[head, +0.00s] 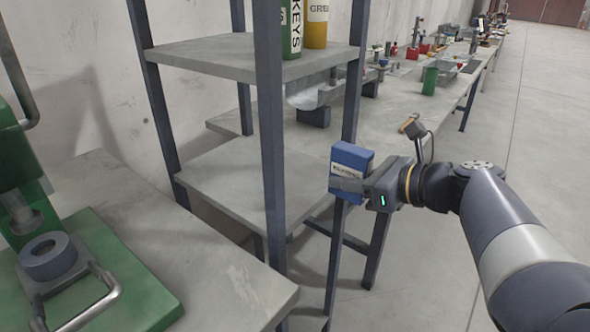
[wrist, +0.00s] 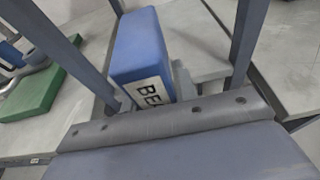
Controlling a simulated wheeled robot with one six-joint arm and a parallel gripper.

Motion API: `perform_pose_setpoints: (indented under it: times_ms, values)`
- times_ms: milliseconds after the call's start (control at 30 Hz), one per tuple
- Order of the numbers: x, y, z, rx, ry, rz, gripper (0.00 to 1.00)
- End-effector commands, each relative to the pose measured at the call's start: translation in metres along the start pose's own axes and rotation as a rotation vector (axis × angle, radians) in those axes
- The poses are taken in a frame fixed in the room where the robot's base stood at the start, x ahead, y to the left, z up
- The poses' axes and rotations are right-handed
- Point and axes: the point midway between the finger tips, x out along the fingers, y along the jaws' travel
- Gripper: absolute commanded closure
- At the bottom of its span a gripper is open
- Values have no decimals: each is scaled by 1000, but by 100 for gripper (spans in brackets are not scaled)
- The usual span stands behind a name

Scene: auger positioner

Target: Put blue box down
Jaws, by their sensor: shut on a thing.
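The blue box (head: 351,160) carries a pale label with dark lettering. My gripper (head: 346,184) is shut on it and holds it up in the air, close to the right front post of the grey shelf rack. In the head view it stands roughly upright. In the wrist view the blue box (wrist: 141,52) shows beyond my gripper (wrist: 150,105), with part of its label readable. The fingers are partly hidden there. The lower shelf (head: 225,185) of the rack is bare and lies to the left of the box.
The upper shelf (head: 190,52) holds a green can (head: 291,25) and a yellow can (head: 316,25). Dark posts (head: 269,130) stand at the rack's corners. A green machine (head: 110,275) sits on a bench at left. A long bench (head: 400,95) with several parts runs behind.

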Motion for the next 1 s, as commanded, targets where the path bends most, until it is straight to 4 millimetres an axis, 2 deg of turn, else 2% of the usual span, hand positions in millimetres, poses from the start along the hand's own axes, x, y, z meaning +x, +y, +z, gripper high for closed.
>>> perform_pose_setpoints:
  times_ms: [33, 400, 500, 767, 900, 1000]
  values:
    - [11, 1, 3, -4, -1, 7, 100]
    - [84, 1, 25, -2, -1, 5, 100]
    - [97, 0, 30, -1, -1, 3, 100]
    - [114, 1, 36, -1, -1, 2, 100]
    - [121, 0, 8, 2, 1, 0, 100]
    - [123, 0, 0, 0, 0, 0, 100]
